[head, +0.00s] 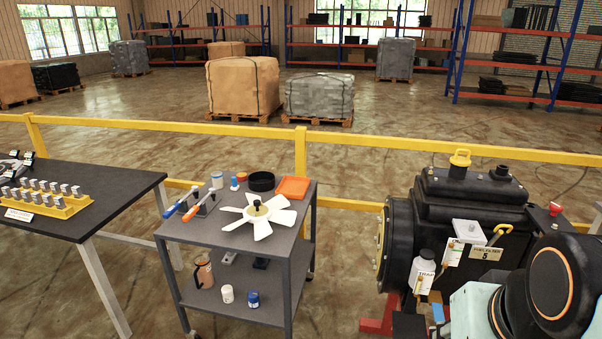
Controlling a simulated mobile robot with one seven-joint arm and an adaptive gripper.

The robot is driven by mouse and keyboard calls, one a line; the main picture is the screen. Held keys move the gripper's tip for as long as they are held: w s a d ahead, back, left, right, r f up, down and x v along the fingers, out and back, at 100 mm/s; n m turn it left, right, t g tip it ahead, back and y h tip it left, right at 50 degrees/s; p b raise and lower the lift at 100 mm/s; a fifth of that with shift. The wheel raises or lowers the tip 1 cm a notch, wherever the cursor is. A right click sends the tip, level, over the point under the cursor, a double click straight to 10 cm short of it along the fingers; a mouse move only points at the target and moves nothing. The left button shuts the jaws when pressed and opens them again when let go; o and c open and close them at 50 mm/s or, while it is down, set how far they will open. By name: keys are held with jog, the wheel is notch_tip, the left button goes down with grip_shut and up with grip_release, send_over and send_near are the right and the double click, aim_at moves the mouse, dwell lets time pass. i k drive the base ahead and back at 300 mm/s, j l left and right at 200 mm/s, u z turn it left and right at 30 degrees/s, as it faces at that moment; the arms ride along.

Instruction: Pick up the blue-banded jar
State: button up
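A small white jar with blue near its top (217,180) stands upright at the back left of the grey cart's top (215,241). On the cart's lower shelf stand a plain white jar (227,294) and, beside it, a white jar with blue on its upper part (252,300). At this size I cannot tell for sure which blue-marked jar has a band and which has a blue lid. My gripper is out of view; only links of my arm show at the lower right, well away from the cart.
On the cart top are a white fan (259,214), an orange tray (294,187), a black round dish (261,181) and blue and orange handled tools (182,203). An amber jug (203,270) stands on the lower shelf. A dark table (90,185) is left, a black machine (455,230) right, yellow rail (370,143) behind.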

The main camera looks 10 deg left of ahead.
aim_at(217, 182)
jog(key=i+j, duration=0.2)
jog(key=j, duration=0.15)
jog(key=i+j, duration=0.25)
jog(key=j, duration=0.15)
jog(key=i+j, duration=0.2)
jog(key=j, duration=0.15)
jog(key=i+j, duration=0.2)
jog(key=j, duration=0.15)
jog(key=i+j, duration=0.2)
jog(key=j, duration=0.15)
jog(key=i+j, duration=0.25)
jog(key=j, duration=0.15)
jog(key=l+z, duration=0.05)
